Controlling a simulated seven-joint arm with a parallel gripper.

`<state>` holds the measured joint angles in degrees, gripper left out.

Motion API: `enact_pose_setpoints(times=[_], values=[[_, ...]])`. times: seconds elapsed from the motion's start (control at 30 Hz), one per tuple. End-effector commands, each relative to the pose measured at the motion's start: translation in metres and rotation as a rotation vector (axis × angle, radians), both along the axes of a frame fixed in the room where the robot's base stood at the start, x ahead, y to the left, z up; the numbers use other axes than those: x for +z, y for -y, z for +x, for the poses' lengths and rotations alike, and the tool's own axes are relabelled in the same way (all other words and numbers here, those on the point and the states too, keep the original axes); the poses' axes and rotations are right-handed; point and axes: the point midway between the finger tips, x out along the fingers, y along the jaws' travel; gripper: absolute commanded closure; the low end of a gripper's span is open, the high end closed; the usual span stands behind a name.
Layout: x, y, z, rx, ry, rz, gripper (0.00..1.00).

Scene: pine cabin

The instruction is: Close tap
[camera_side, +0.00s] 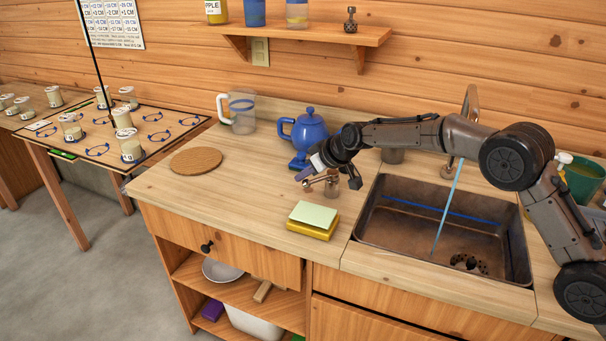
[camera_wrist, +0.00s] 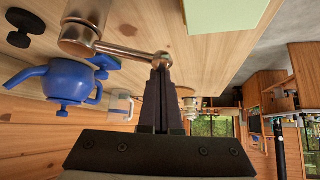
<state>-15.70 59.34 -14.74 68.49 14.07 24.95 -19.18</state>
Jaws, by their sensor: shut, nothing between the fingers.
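The tap's curved metal spout (camera_side: 471,103) rises behind the sink. A light blue stream of water (camera_side: 449,205) runs down into the metal sink (camera_side: 400,225). A metal lever handle on a round post (camera_side: 332,186) stands on the counter left of the sink. In the wrist view, the lever (camera_wrist: 125,52) reaches from its post (camera_wrist: 78,38) to a ball end beside my fingertips. My gripper (camera_side: 303,174) is shut and empty, its tips (camera_wrist: 161,65) at the lever's ball end. I cannot tell whether they touch it.
A blue teapot (camera_side: 309,134) stands behind my gripper, with a clear jug (camera_side: 241,112) to its left. A pale green and yellow sponge (camera_side: 313,220) lies in front of the handle. A round cork mat (camera_side: 195,160) lies left. The counter between mat and sponge is free.

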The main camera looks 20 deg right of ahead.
Motion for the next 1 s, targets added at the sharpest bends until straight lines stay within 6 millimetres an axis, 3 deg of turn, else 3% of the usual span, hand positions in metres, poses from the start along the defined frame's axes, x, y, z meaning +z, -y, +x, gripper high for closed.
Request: enact_pose_setpoints(times=[1.0], values=[[-0.001, 0.004, -0.014, 0.158, -0.005, 0.0, 1.0]])
